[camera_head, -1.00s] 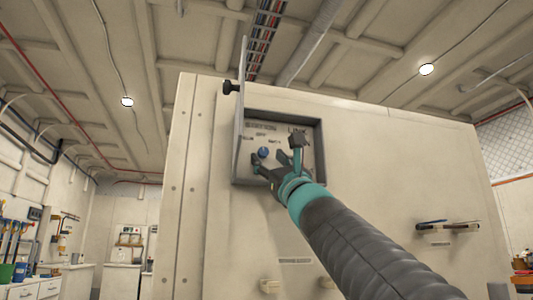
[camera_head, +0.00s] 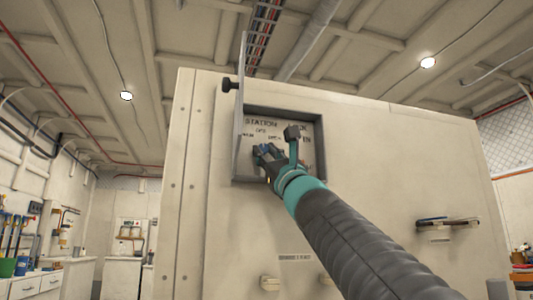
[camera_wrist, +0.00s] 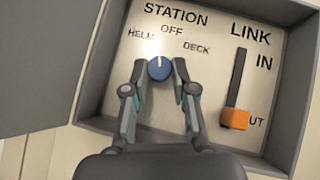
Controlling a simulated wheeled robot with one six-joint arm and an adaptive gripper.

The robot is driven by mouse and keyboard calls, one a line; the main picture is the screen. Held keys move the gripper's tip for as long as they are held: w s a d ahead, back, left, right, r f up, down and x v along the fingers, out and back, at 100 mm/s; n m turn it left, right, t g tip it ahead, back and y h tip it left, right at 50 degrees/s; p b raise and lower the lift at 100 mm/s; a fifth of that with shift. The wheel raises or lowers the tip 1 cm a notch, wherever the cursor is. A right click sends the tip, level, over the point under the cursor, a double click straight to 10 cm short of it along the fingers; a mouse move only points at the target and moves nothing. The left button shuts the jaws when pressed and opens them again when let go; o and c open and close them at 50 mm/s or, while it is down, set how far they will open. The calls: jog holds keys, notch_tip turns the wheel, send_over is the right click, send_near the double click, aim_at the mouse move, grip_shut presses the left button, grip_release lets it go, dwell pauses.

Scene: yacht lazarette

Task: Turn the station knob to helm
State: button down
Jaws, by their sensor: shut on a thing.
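The station knob (camera_wrist: 159,68) is a round blue knob in a recessed panel (camera_wrist: 113,78). Its small pale mark points up, toward OFF. In the wrist view HELM is printed to its upper left, OFF above it and DECK to its upper right. My gripper (camera_wrist: 159,70) has one finger on each side of the knob and is shut on it. In the head view my gripper (camera_head: 266,153) reaches into the panel and mostly hides the knob.
A link lever with an orange handle (camera_wrist: 235,118) is to the right of the knob, low beside OUT. Grey raised walls frame the panel. Its door (camera_head: 240,105) stands open at the left. A ledge with items (camera_head: 447,222) juts out at the right.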

jog(key=shift+r+n, duration=0.1)
jog(key=shift+n, duration=0.2)
jog(key=n+g+y+p, duration=0.1)
jog(key=n, duration=0.1)
jog(key=n+g+y+p, duration=0.2)
jog(key=shift+w+d+r+g, duration=0.1)
jog(key=shift+d+r+g, duration=0.1)
jog(key=shift+g, duration=0.1)
jog(key=n+g+y+p, duration=0.1)
jog(key=n+g, duration=0.1)
jog(key=n+g+p, duration=0.1)
jog(key=n+p, duration=0.1)
jog(key=n, duration=0.1)
jog(key=shift+d+n+g+y, duration=0.1)
jog(key=shift+n+g+y, duration=0.2)
jog(key=shift+g+y, duration=0.1)
jog(key=shift+f+g, duration=0.1)
jog(key=shift+g, duration=0.2)
jog(key=c, duration=0.9)
grip_release()
jog(key=shift+c, duration=0.2)
